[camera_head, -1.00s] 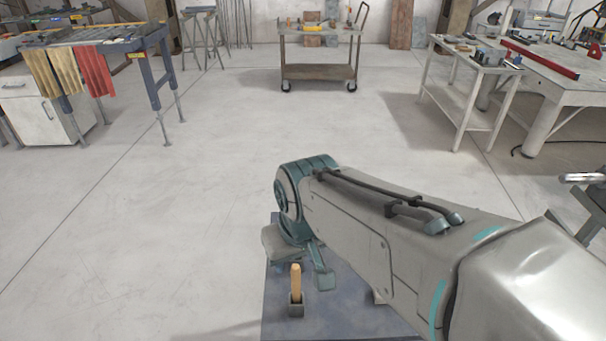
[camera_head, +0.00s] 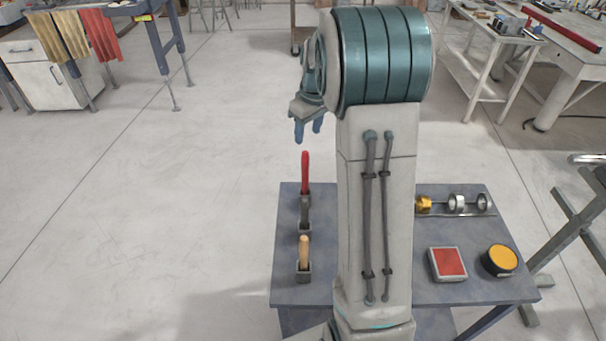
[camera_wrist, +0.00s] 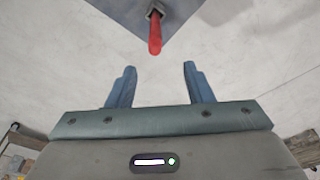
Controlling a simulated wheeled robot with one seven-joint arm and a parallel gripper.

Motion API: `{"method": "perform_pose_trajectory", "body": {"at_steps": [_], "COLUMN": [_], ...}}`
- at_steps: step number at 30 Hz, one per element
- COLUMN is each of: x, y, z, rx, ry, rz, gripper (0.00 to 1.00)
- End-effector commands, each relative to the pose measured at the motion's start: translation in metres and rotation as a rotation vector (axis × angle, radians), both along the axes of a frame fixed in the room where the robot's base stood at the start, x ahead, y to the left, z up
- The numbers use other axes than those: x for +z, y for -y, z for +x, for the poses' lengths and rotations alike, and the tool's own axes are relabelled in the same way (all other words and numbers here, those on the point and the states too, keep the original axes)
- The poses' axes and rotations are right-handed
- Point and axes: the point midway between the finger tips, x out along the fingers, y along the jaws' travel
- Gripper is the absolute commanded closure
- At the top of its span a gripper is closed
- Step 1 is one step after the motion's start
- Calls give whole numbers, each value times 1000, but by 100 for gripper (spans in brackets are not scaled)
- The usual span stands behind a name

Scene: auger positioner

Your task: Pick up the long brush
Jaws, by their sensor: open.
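A shorter wooden handle (camera_head: 304,250) stands in a second holder (camera_head: 303,273) nearer to me. The heads are hidden, so I cannot tell for certain which is the long brush; the red handle looks taller. My gripper (camera_head: 308,130) is open and empty, appearing beyond and above the red handle. In the wrist view, the red handle (camera_wrist: 155,36) lies ahead of the gap between my blue fingers (camera_wrist: 160,67), apart from them.
The blue-grey table (camera_head: 455,290) also carries a red-topped block (camera_head: 448,264), a yellow-topped round tin (camera_head: 500,261) and a rack of rings (camera_head: 457,203). A white side table (camera_head: 487,70) stands at the upper right. Floor left of the table is clear.

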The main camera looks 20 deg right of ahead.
Motion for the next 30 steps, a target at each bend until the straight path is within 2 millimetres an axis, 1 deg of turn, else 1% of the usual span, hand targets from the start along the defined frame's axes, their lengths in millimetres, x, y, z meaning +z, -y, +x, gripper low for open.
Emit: {"method": "perform_pose_trajectory", "body": {"at_steps": [1, 5, 12, 15, 23, 30], "x": [-3, -17, -63, -78, -95, -126], "y": [3, 4, 1, 0, 0, 0], "z": [4, 8, 13, 16, 18, 22], "rx": [4, 12, 12, 11, 12, 11], "ry": [-2, -4, -7, -5, -4, -5], "rz": [0, 0, 1, 1, 0, 0], "gripper": [53, 53, 53, 53, 53, 53]}}
